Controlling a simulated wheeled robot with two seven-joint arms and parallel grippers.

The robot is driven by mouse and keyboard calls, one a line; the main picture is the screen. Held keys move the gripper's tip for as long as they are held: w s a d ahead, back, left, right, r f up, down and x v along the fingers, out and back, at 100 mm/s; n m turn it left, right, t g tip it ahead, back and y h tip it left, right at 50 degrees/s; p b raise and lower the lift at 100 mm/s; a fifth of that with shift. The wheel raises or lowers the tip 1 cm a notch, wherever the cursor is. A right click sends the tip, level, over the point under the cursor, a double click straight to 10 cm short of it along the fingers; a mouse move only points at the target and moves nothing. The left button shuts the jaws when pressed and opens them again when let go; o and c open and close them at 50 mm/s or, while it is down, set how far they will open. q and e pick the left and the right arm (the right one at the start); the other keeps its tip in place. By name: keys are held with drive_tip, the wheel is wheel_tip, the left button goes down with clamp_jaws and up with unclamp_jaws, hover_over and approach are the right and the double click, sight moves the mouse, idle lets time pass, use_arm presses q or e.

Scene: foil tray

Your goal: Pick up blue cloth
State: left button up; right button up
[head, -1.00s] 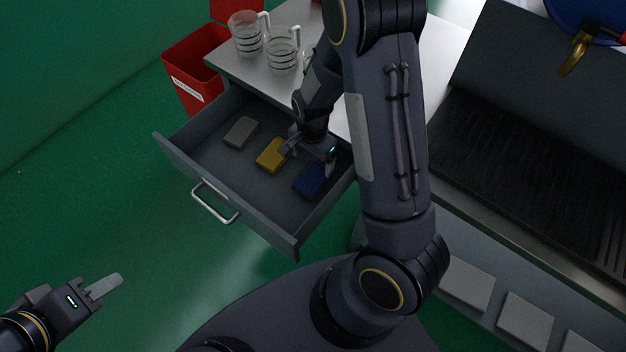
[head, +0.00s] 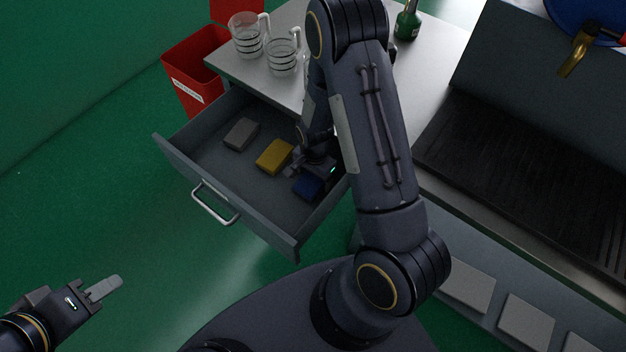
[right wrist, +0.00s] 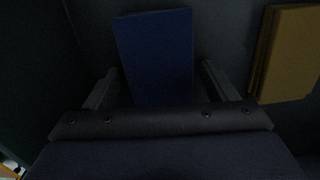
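The blue cloth (head: 308,187) is a small folded block lying in the open drawer, partly hidden by my right gripper in the head view. In the right wrist view the blue cloth (right wrist: 155,55) lies between the two fingers of my right gripper (right wrist: 155,88). The fingers are apart, with a gap showing on each side of the cloth. In the head view my right gripper (head: 305,172) is down inside the drawer over the cloth. My left gripper (head: 104,288) is far off at the lower left, over the floor; whether its fingers are apart is unclear.
A yellow cloth (head: 274,156) and a grey cloth (head: 241,133) lie in the same drawer (head: 222,205). Beakers (head: 283,52) and a green bottle (head: 407,24) stand on the counter above. A red bin (head: 190,82) stands behind the drawer. A dark ribbed surface (head: 520,180) is at the right.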

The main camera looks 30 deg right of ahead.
drive_tip(key=c, duration=0.8)
drive_tip(key=shift+r, duration=0.15)
wheel_tip(320, 180, up, 28)
drive_tip(key=p, duration=0.3)
drive_tip(key=shift+p, duration=0.3)
